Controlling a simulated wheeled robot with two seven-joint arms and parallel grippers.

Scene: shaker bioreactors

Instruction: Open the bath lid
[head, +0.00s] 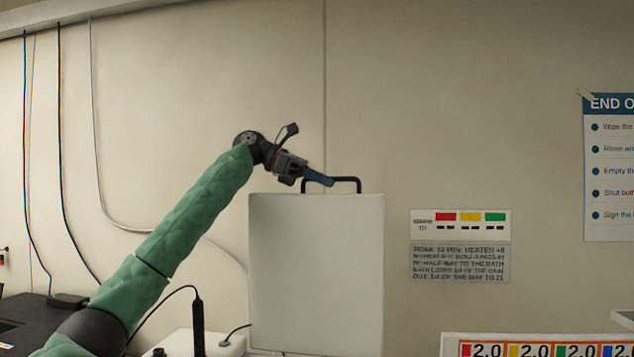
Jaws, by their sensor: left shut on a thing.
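The bath lid (316,270) is a pale grey flat panel standing upright in the middle of the head view. A black bar handle (347,180) sits on its top edge. My left gripper (328,182) comes in from the left at the top of the lid, its blue fingers shut on the left part of the handle. The bath under the lid is mostly out of view at the bottom. My right gripper is not in view.
A white device with a black upright probe (198,325) stands at lower left. A dark bench (25,312) is at far left. A rack with coloured "2.0" labels (540,346) is at lower right. Signs (460,263) hang on the wall behind.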

